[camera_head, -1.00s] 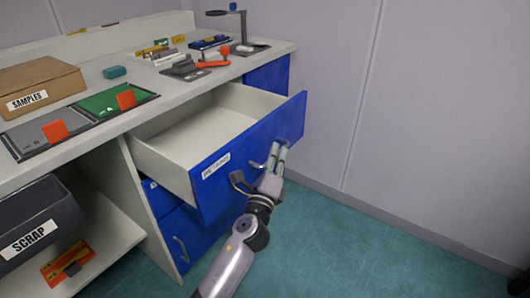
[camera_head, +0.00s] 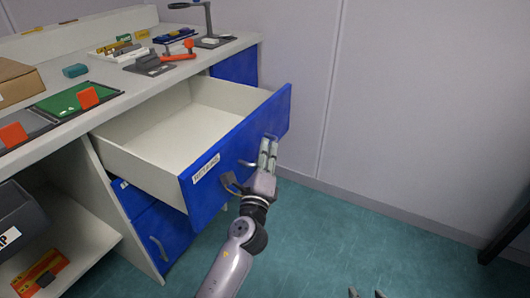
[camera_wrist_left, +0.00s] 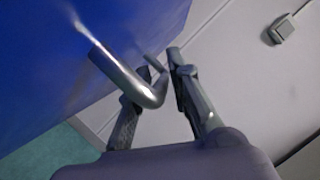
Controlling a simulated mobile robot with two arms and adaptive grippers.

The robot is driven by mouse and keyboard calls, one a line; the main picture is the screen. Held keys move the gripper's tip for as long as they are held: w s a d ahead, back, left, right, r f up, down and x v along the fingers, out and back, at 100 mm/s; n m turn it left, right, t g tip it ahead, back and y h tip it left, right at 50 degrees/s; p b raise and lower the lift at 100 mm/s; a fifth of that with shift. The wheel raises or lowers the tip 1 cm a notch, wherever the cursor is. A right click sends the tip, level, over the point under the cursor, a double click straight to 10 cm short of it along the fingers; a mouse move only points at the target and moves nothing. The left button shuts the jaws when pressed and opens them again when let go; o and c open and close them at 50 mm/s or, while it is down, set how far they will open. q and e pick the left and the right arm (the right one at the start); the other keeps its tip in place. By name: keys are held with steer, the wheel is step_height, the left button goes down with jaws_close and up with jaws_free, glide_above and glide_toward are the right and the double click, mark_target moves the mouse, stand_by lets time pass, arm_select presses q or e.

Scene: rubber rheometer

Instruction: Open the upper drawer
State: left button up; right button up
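The upper drawer (camera_head: 235,143) has a blue front and a white, empty inside. Dark tips of my right gripper (camera_head: 366,294) show apart at the bottom edge, away from the drawer.
The counter (camera_head: 110,112) above carries a green mat (camera_head: 70,101), a cardboard box (camera_head: 15,82) and several tools. A closed blue lower drawer (camera_head: 165,235) is beneath. A grey bin (camera_head: 18,220) stands on the left shelf.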

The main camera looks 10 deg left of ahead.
arm_select(q)
steer(key=shift+o, duration=1.1)
steer(key=v, duration=1.2)
